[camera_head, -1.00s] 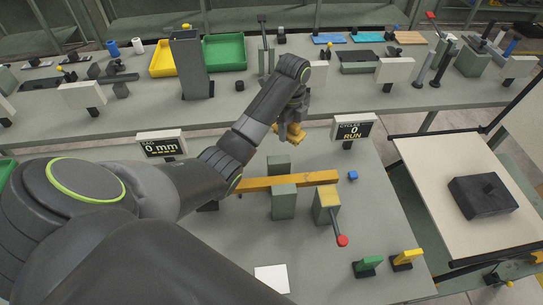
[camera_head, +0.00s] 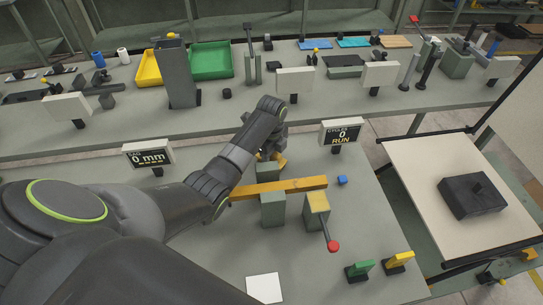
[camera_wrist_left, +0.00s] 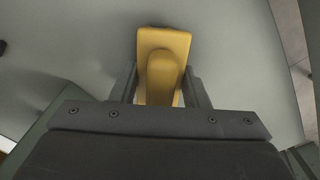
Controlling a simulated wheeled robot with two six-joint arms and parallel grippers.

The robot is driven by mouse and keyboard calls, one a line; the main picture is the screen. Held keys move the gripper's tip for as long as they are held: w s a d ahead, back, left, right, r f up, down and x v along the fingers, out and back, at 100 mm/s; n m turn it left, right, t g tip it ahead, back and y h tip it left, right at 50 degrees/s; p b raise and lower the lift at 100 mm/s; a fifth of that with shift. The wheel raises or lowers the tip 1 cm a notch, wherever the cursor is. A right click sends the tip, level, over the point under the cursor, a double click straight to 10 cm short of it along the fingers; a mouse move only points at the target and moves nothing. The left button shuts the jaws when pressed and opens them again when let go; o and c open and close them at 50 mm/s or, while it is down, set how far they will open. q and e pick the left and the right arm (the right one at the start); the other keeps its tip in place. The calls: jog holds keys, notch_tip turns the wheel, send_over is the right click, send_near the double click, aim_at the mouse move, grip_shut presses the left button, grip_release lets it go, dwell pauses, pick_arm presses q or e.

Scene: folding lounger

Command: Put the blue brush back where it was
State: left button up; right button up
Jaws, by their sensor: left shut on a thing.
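My left gripper (camera_head: 270,152) is shut on a yellow piece (camera_wrist_left: 164,60), held between the two fingers in the left wrist view. Its yellow also shows under the wrist in the head view, just behind a grey-green block, and I cannot tell whether it touches the table. I cannot make out a blue brush in either view. A small blue cube (camera_head: 342,180) lies right of the yellow-orange bar's end. My right gripper is not in view.
The yellow-orange bar (camera_head: 290,185) lies between grey-green blocks (camera_head: 272,210). A red-knobbed lever (camera_head: 332,246) stands in front. Two signs, "0 mm" (camera_head: 149,156) and "RUN" (camera_head: 341,134), stand behind. Green (camera_head: 359,271) and yellow (camera_head: 398,262) pieces stand at front right.

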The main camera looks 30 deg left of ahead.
pick_arm(q)
jog(key=shift+f, duration=0.1)
jog(key=o, duration=0.9)
jog(key=shift+o, duration=0.2)
notch_tip(320, 180, up, 9)
jog(key=shift+w+r+b, duration=0.1)
jog(key=shift+r+b, duration=0.1)
jog(key=shift+b, duration=0.35)
jog(key=shift+r+p, duration=0.55)
jog(key=shift+r, duration=0.3)
jog(key=shift+r+p, duration=0.6)
jog(key=shift+r, duration=0.1)
